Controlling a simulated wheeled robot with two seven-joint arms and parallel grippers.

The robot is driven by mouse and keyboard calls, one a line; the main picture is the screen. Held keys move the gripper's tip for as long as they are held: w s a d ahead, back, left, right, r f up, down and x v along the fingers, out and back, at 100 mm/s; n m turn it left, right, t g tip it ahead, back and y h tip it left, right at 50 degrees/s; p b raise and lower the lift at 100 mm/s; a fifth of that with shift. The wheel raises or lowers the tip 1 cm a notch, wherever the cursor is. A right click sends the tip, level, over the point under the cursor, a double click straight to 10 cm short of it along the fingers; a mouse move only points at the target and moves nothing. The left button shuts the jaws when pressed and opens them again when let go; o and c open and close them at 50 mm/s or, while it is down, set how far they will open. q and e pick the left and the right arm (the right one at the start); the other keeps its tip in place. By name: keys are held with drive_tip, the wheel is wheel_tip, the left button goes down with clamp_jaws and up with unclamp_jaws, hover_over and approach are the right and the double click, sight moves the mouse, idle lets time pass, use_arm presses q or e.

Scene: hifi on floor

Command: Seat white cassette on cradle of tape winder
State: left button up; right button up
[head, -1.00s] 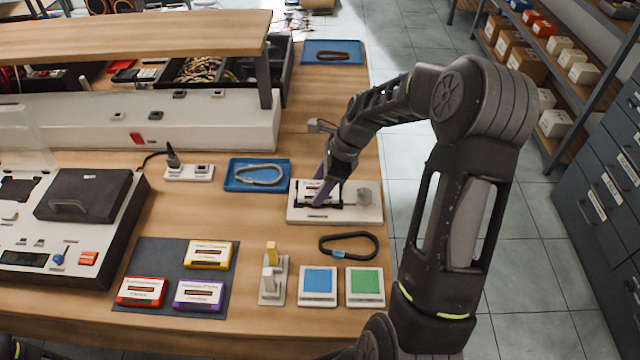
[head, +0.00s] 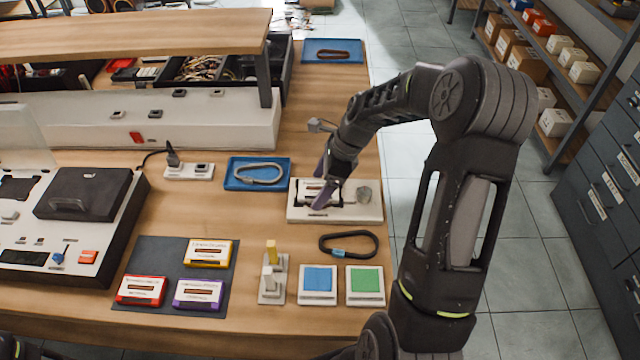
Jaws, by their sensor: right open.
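The tape winder (head: 350,214) is a white base near the right edge of the table, with a dark cradle and a grey round knob (head: 364,194). The white cassette (head: 313,187) is at the cradle, partly hidden by my gripper. I cannot tell whether it sits fully flat. My right gripper (head: 325,189) is open, its purple-grey fingers pointing down over the cassette and cradle. My left gripper is not in view.
A dark mat (head: 163,257) holds red, yellow and purple cassettes. A blue tray (head: 234,183) with a pale belt lies left of the winder. A black loop (head: 348,236), blue pad (head: 318,280) and green pad (head: 366,281) lie in front. A tape deck (head: 105,240) stands at left.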

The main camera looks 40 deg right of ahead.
drive_tip(key=p+v, duration=0.5)
drive_tip(key=v, duration=0.2)
drive_tip(key=shift+s+d+r+p, duration=0.15)
drive_tip(key=shift+r+p, duration=0.3)
drive_tip(key=shift+p, duration=0.05)
drive_tip(key=shift+f, duration=0.1)
wheel_tip(320, 180, up, 6)
drive_tip(key=p, duration=0.1)
idle(0.7)
